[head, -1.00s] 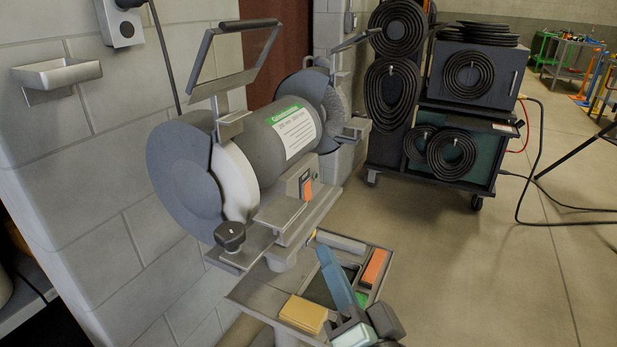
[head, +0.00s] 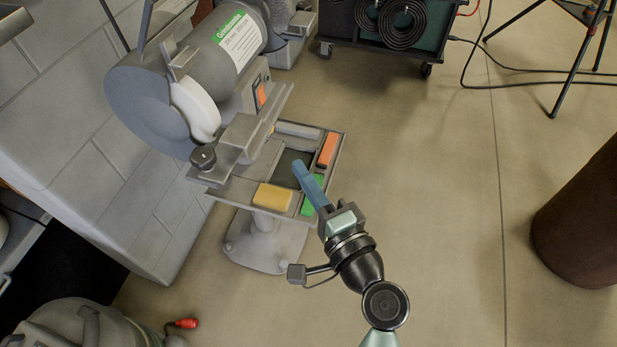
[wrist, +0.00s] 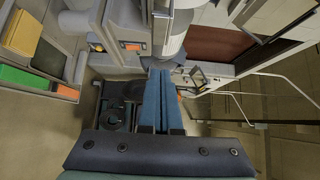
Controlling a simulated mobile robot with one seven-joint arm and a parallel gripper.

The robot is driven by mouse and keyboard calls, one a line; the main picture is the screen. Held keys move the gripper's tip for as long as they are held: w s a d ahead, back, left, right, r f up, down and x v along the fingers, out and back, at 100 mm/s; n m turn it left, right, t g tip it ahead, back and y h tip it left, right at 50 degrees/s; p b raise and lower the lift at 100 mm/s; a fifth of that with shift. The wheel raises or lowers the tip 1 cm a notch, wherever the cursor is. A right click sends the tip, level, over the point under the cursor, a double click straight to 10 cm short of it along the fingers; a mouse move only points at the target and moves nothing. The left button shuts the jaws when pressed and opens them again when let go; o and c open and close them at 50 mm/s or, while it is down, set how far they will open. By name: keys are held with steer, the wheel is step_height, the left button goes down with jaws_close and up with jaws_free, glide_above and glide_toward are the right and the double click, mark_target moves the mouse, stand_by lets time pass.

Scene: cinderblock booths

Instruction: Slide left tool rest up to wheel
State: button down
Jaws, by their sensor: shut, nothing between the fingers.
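The bench grinder (head: 225,45) stands on a pedestal against the block wall in the head view. Its left wheel (head: 196,108) is pale, inside a grey guard. The left tool rest (head: 226,150) is a flat grey plate in front of that wheel, with a dark round knob (head: 203,157) on its left end. I cannot tell the gap between rest and wheel. My gripper (head: 300,168) has blue fingers, shut and empty, over the tray at the right of the rest, apart from it. In the wrist view the shut blue fingers (wrist: 163,100) point toward the grinder.
A tray (head: 240,192) below the grinder holds a yellow block (head: 272,197), a green block (head: 313,192) and an orange block (head: 328,149). A dark cart (head: 385,35) with coiled hoses stands behind. A brown cylinder (head: 580,220) stands at the right. Floor between is clear.

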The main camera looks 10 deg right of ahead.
mark_target(252, 145)
steer(key=w+a, duration=0.1)
steer(key=w, duration=0.1)
steer(key=w+a, duration=0.1)
steer(key=w, duration=0.1)
steer(key=w+a+p, duration=0.1)
steer(key=w, duration=0.1)
steer(key=shift+w+a+r, duration=0.1)
steer(key=shift+w+a, duration=0.15)
steer(key=shift+a, duration=0.15)
steer(key=shift+w+a, duration=0.3)
steer(key=shift+a, duration=0.25)
steer(key=shift+w+a, duration=0.3)
steer(key=shift+a, duration=0.3)
steer(key=shift+w+a, duration=0.3)
steer(key=shift+a, duration=0.25)
